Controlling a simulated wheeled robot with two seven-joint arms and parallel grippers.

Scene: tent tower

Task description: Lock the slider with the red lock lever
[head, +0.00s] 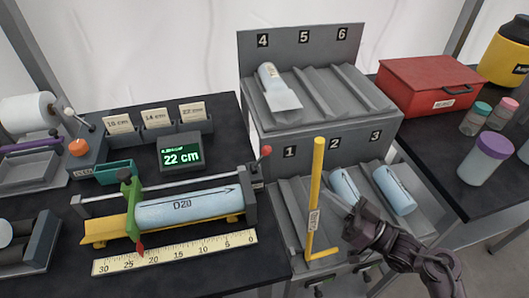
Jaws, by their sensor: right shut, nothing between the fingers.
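The measuring fixture has a green slider (131,192) on a grey rail, at the left end of a pale blue cylinder marked D20 (190,207) lying in a yellow cradle (98,231). A red pointer (140,249) hangs below the slider over the ruler (180,252), a little past 20. The red lock lever (265,151) stands up and tilts right at the dark right end block. My right gripper (346,205) is shut and empty, right of the fixture, in front of the slot 2 cylinder. My left gripper is out of view.
A yellow L-shaped rod (316,200) stands between the fixture and my right gripper. A numbered grey rack (315,95) holds several cylinders. The display (181,153) reads 22 cm. A red box (428,85) and jars stand at right.

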